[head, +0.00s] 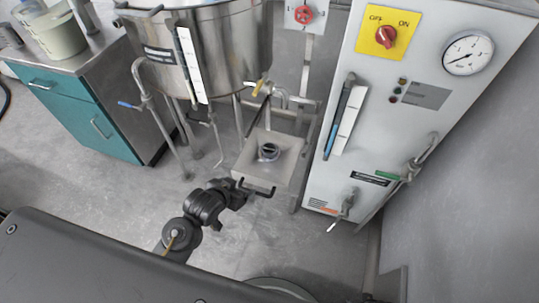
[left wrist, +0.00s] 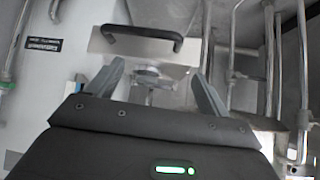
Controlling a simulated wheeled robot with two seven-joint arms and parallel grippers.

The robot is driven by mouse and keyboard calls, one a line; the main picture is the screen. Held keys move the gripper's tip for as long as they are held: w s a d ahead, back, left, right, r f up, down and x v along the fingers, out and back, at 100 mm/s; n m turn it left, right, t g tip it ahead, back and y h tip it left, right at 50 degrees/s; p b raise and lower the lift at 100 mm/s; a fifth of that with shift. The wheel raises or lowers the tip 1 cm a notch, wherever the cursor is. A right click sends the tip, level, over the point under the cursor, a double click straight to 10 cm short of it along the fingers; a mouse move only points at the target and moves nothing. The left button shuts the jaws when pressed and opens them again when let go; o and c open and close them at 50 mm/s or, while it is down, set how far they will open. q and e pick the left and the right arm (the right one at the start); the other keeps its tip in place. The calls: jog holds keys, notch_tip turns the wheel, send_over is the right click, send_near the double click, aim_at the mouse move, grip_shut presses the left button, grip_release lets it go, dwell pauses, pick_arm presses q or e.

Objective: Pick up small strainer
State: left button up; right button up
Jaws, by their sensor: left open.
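I cannot tell for sure whether this is the small strainer. My left gripper (head: 243,190) is at the near left edge of this piece, close to the handle. In the left wrist view, my left gripper (left wrist: 158,72) is open. A metal plate (left wrist: 165,52) with a black bar handle (left wrist: 141,40) lies beyond the fingertips, with a round metal part between the fingers. My right gripper is not in view.
A large steel vessel (head: 215,45) on legs stands behind. A white control cabinet (head: 375,110) with a red switch (head: 387,37) and gauge (head: 468,53) stands close on the right. A teal cabinet (head: 75,115) stands at left. Grey floor in front is clear.

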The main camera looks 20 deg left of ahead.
aim_at(273, 147)
pick_arm(q)
jog(key=w+t, duration=0.1)
jog(key=w, duration=0.2)
jog(key=w+d+r+t+h, duration=0.1)
jog(key=w, duration=0.2)
jog(key=w+d+t, duration=0.1)
jog(key=w, duration=0.2)
jog(key=shift+w+d+r+m+h, duration=0.15)
jog(key=shift+r+m+h, duration=0.15)
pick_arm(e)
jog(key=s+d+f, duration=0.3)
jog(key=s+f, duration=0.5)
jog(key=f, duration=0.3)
pick_arm(q)
jog(key=x, duration=0.4)
jog(key=shift+w+d+f+b, duration=0.1)
jog(key=shift+w+f+b, duration=0.1)
jog(key=shift+w+b, duration=0.15)
jog(key=shift+b+x, duration=0.4)
jog(key=shift+x, duration=2.15)
jog(key=shift+w+d, duration=0.15)
jog(key=shift+w, duration=0.3)
jog(key=c, duration=1.1)
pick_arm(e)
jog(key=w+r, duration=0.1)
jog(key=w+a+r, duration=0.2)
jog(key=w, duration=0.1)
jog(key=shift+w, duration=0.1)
